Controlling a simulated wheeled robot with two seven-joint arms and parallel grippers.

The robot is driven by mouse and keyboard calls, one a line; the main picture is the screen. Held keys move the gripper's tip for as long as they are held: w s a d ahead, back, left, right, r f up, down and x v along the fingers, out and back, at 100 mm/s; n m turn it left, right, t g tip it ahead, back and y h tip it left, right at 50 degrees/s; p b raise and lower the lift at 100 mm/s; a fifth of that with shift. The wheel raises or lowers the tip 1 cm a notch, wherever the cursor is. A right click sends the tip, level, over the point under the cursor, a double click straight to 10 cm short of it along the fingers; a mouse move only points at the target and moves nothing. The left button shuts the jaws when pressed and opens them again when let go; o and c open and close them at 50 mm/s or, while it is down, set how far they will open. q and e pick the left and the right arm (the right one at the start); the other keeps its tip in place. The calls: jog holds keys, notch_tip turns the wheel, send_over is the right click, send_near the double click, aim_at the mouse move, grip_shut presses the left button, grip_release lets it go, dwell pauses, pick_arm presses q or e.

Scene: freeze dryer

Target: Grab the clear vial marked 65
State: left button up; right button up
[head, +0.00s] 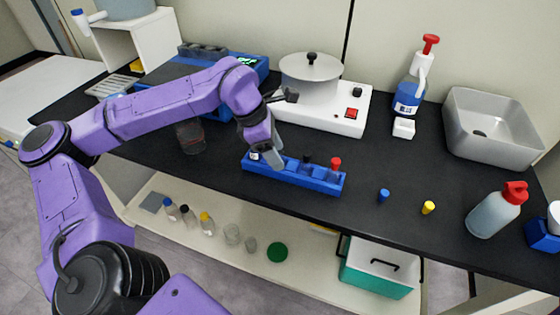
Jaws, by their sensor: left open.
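A blue vial rack (318,182) stands on the black bench near its front edge. My left gripper (267,158) points down at the rack's left end, with its fingers open around or just beside a vial position there. The fingers hide most of that end, and I cannot read any number, so I cannot tell which vial is marked 65. A black-capped vial (306,161) and a red-capped vial (335,164) stand farther right in the rack. My right gripper is not in view.
A white device with a round lid (311,66) stands behind the rack. A blue cap (384,195) and a yellow cap (428,208) lie to the right. A red-topped bottle (496,211) and a grey basin (490,125) stand farther right. Several bottles sit on the lower shelf.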

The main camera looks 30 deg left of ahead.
pick_arm(q)
jog(key=shift+f, duration=0.15)
grip_shut()
